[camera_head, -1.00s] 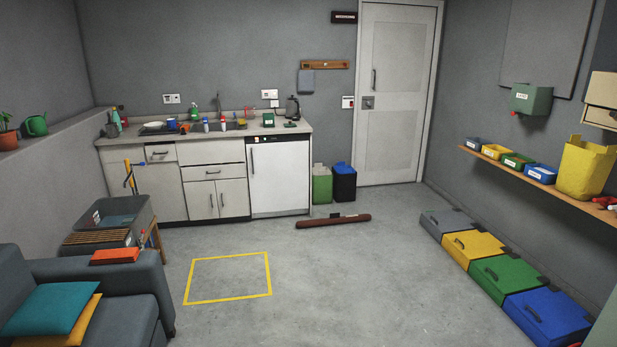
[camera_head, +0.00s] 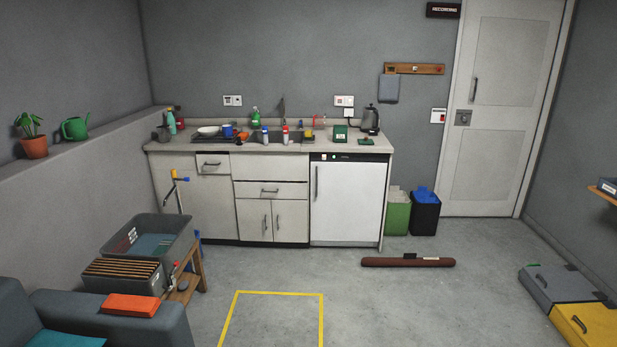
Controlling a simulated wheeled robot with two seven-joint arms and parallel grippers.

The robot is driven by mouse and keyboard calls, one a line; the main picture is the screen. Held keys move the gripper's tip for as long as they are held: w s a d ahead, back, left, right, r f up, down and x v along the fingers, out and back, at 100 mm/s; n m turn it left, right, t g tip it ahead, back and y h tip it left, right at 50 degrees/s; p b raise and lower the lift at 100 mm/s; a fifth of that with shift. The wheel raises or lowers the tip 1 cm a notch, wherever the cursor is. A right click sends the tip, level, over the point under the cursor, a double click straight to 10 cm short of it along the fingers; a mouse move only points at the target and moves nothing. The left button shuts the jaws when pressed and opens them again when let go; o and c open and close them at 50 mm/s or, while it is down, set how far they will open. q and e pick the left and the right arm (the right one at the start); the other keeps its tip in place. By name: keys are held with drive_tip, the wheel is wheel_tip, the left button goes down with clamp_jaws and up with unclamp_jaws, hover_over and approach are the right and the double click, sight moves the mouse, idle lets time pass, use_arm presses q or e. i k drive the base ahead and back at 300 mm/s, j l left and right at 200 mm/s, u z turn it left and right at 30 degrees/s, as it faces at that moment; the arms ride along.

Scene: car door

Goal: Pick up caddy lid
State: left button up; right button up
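A small dark green caddy (camera_head: 340,132) with a pale label stands on the right part of the kitchen counter. A flat dark green piece (camera_head: 366,142) lies on the counter just right of it, in front of the kettle. It looks like the caddy lid, but it is too small to be sure. Neither of my grippers is in view.
The counter (camera_head: 215,147) also holds a kettle (camera_head: 371,118), a sink, bottles and dishes. A white appliance (camera_head: 348,203) is below.

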sight(365, 141)
drive_tip(key=i, duration=1.7)
drive_tip(key=i+u, duration=0.15)
drive_tip(key=i, duration=0.3)
drive_tip(key=i+l+u, duration=0.2)
drive_tip(key=i, duration=0.25)
drive_tip(key=i+l+u, duration=0.15)
drive_tip(key=i, duration=0.3)
